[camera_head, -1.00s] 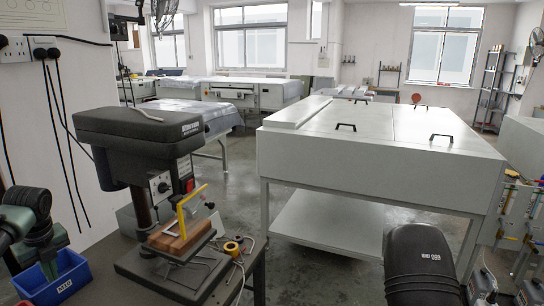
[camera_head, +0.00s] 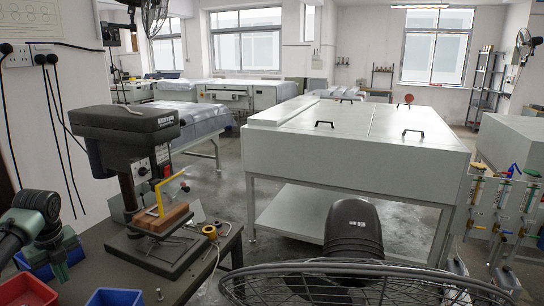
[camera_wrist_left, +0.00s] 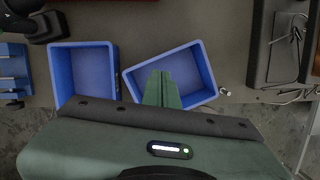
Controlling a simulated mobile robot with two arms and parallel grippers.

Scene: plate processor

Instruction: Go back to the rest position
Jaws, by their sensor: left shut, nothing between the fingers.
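My left gripper (camera_head: 58,262) is at the lower left of the head view, green and pointing down over the workbench. In the left wrist view its fingers (camera_wrist_left: 161,78) are together with nothing between them. They appear in front of a blue bin (camera_wrist_left: 208,66); I cannot tell their height above it. A second blue bin (camera_wrist_left: 51,70) sits to the left. My right gripper is not in view.
A drill press (camera_head: 125,122) stands on the bench (camera_head: 185,285) with a wood block (camera_head: 164,218) on its base. A large fan guard (camera_head: 290,268) and its black motor (camera_head: 353,225) fill the lower right foreground. A big white table (camera_head: 345,160) stands beyond. Open floor (camera_head: 215,185) lies between.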

